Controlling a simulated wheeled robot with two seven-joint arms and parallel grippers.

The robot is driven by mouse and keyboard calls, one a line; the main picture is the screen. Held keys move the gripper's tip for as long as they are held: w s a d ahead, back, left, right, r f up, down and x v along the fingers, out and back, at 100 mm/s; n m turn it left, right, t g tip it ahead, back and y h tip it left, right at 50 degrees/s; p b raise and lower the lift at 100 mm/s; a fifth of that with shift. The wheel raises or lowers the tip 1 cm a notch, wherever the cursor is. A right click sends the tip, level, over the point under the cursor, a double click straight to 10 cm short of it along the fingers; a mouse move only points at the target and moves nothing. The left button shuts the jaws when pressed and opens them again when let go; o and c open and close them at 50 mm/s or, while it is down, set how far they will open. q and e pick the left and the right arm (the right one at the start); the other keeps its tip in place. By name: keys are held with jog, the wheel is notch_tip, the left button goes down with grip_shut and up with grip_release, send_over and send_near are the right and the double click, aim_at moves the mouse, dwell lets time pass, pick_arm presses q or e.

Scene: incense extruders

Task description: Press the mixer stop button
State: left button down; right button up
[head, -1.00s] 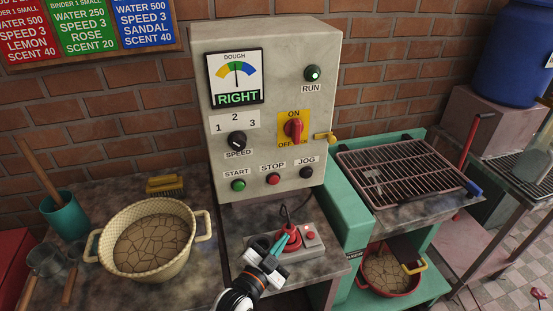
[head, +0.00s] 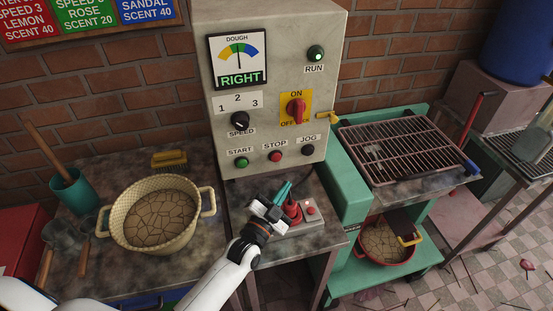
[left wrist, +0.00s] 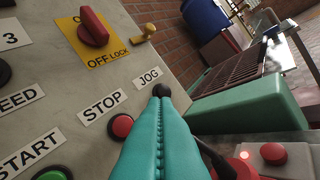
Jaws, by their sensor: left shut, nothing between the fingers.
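The red stop button (head: 275,156) sits under the STOP label on the grey control panel (head: 225,135), between the green start button (head: 242,163) and the black jog button (head: 308,150). In the left wrist view the stop button (left wrist: 122,126) is just left of the teal fingertips. My left gripper (head: 287,187) is shut and empty, below the panel's button row in the head view. In the left wrist view its fingers (left wrist: 161,100) point up at the panel near the jog button. The dough gauge (head: 237,62) reads RIGHT, and the run lamp (head: 316,54) is green.
A yellow knob (head: 328,118) juts from the panel's right side. A cream basin (head: 118,212) stands left, a rack (head: 400,150) right.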

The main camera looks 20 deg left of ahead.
aim_at(281, 156)
pick_arm(q)
jog(key=w+a+b, duration=0.3)
jog(key=w+a, duration=0.1)
jog(key=w, duration=0.2)
jog(key=shift+w+a, duration=0.2)
jog(key=shift+w, duration=0.05)
jog(key=shift+w+a, duration=0.1)
dwell(1.9)
jog(key=shift+w+a, duration=0.15)
jog(key=shift+w, duration=0.1)
jog(key=shift+w+a+b, duration=0.3)
jog(key=shift+w+b, duration=0.1)
jog(key=shift+b, duration=0.1)
dwell(0.6)
jog(key=shift+s+d, duration=0.15)
dwell(0.3)
jog(key=shift+s+d+p, duration=0.4)
jog(key=shift+s+p, duration=0.2)
jog(key=shift+s, duration=0.05)
